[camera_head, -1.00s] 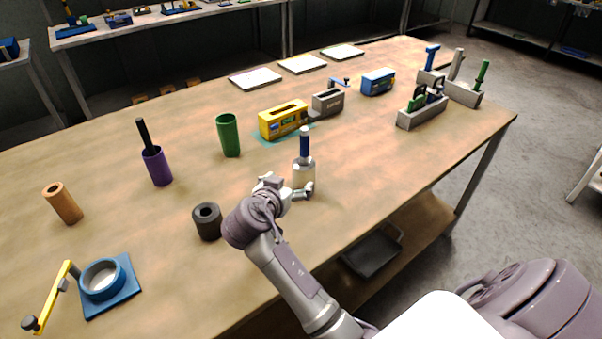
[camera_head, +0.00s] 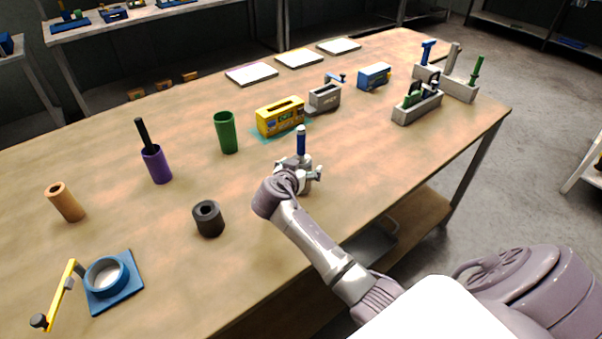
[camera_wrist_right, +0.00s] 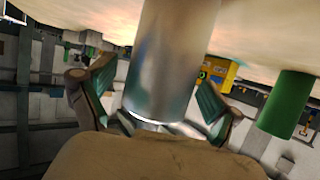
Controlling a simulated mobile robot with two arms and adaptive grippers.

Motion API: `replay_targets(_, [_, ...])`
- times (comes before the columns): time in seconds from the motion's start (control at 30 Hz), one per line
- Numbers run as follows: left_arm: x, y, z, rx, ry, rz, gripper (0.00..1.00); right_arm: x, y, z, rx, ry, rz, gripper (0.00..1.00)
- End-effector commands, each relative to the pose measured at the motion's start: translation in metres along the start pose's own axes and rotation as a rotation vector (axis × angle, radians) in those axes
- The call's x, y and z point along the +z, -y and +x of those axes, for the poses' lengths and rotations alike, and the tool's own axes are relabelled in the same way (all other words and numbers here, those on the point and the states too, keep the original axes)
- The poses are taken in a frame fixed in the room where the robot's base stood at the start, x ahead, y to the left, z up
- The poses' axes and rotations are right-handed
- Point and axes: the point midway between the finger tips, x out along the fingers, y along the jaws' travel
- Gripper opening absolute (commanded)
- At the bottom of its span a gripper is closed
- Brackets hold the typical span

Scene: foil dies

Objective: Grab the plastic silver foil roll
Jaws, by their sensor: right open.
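In the wrist view the gripper (camera_wrist_right: 160,98) shows a gap at the right finger; I cannot tell whether the left one touches. My left gripper is not in view.
A dark hollow roll (camera_head: 208,219) stands left of my right arm. A green cup (camera_head: 227,133) and a yellow box (camera_head: 281,117) stand behind. A purple cup (camera_head: 156,165), an orange tube (camera_head: 66,202) and a blue crank base (camera_head: 117,283) are further left.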

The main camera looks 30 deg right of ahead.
Motion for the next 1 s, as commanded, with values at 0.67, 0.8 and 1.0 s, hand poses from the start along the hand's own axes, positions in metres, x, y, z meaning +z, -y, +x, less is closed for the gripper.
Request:
replay_targets(0.67, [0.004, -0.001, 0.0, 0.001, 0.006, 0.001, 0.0, -0.001, 0.0, -0.001, -0.001, -0.002, 0.0, 0.16])
replay_targets(0.8, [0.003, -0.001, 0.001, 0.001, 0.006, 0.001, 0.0, -0.002, 0.0, -0.001, -0.001, -0.002, 0.001, 0.16])
replay_targets(1.0, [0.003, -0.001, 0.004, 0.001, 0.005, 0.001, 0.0, -0.014, 0.001, -0.006, -0.002, -0.004, 0.003, 0.16])
